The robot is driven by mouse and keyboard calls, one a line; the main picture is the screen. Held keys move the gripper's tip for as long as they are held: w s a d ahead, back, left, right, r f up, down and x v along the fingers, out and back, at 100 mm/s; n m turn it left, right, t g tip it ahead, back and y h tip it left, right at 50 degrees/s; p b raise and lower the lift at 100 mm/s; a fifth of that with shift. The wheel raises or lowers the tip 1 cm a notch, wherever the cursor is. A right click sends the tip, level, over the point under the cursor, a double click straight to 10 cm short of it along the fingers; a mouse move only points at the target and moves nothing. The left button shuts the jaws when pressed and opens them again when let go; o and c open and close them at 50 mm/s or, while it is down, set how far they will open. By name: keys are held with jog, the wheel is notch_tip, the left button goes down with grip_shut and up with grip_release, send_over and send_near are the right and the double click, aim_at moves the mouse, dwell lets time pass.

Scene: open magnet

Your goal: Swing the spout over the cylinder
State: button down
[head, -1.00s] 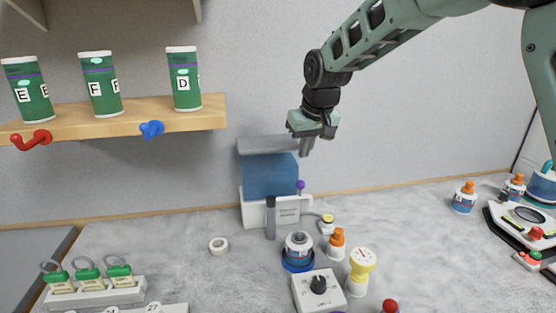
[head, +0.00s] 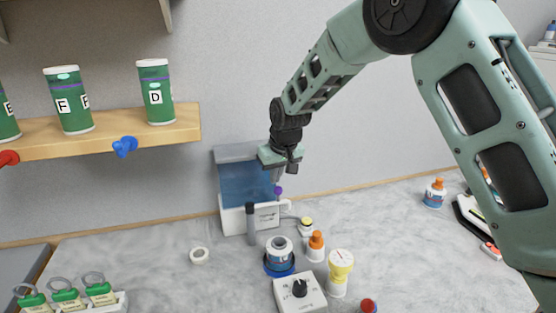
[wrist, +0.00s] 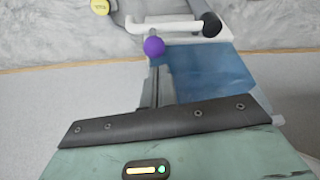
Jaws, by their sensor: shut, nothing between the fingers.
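A blue tank on a white base (head: 236,219) stands on the counter against the wall. A purple ball knob (head: 278,190) is at its right side; it also shows in the wrist view (wrist: 154,46). A pale tube-like arm (head: 290,206), perhaps the spout, reaches right from the tank. My gripper (head: 277,178) is shut and empty, pointing down just above the knob. Contact cannot be told.
A yellow-capped item (head: 305,226) is right of the tank. A wooden shelf (head: 180,124) with green canisters is at left.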

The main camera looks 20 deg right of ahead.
aim_at(278, 188)
jog(key=shift+x, duration=0.85)
jog(key=shift+s+m+h, duration=0.3)
jog(key=shift+s+m, duration=0.15)
jog(key=shift+m, duration=0.15)
jog(key=shift+s+m, duration=0.55)
jog(key=shift+m, duration=0.15)
jog(key=s+m, duration=0.1)
jog(key=s+m+h+p, duration=0.1)
jog(key=m, duration=0.1)
jog(key=s+m, duration=0.1)
jog(key=shift+a+r+h, duration=0.1)
jog(key=shift+a+h, duration=0.2)
jog(key=shift+h, duration=0.1)
jog(key=s+m, duration=0.1)
jog(key=s+a+m+p, duration=0.1)
jog(key=m, duration=0.1)
jog(key=s+a+m+g+h+p, duration=0.1)
jog(key=shift+m, duration=0.3)
